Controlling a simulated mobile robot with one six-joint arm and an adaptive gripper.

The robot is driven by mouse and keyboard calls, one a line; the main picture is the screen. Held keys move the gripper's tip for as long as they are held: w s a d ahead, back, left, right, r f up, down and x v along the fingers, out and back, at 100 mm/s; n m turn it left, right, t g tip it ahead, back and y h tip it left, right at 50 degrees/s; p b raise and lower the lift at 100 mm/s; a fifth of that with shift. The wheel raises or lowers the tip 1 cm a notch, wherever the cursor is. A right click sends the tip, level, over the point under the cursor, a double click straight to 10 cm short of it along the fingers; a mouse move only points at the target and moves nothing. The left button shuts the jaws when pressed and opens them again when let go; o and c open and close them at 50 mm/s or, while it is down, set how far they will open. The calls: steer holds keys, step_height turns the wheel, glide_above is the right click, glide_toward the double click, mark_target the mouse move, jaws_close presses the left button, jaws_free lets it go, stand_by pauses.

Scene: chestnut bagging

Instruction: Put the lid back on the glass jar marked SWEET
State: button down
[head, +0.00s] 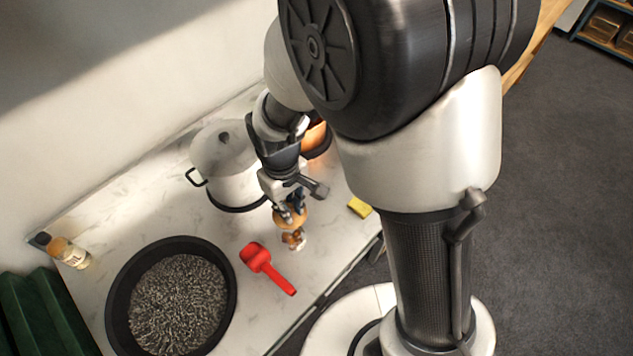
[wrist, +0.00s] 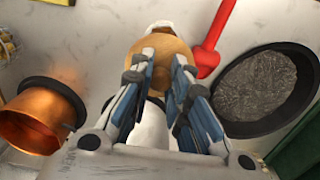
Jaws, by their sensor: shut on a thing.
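My gripper (head: 289,208) is shut on a round tan wooden lid (head: 293,219), over the counter's front part. In the wrist view the lid (wrist: 165,52) sits between the blue-padded fingers. Directly below the lid in the head view is a small brown-and-white jar-like thing (head: 295,240); a white part of it (wrist: 161,27) shows past the lid in the wrist view. Its marking is not readable, and I cannot tell whether the lid touches it. Another small labelled jar (head: 75,256) with a tan top stands at the far left; its label is too small to read.
A red scoop (head: 260,259) lies close by on the counter. A black pan (head: 117,300) of grey grains is at front left. A white lidded pot (head: 232,186) and a copper pot (head: 318,137) stand behind my gripper.

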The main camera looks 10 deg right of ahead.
steer(key=shift+s+a+f, duration=0.15)
steer(key=shift+a+f, duration=0.15)
steer(key=shift+a, duration=0.05)
step_height(320, 180, down, 6)
steer(key=b, duration=0.5)
steer(key=shift+f, duration=0.2)
stand_by(1.7)
steer(key=c, duration=1.4)
jaws_free()
steer(key=shift+c, duration=0.2)
steer(key=o, duration=0.5)
steer(key=shift+r, duration=0.15)
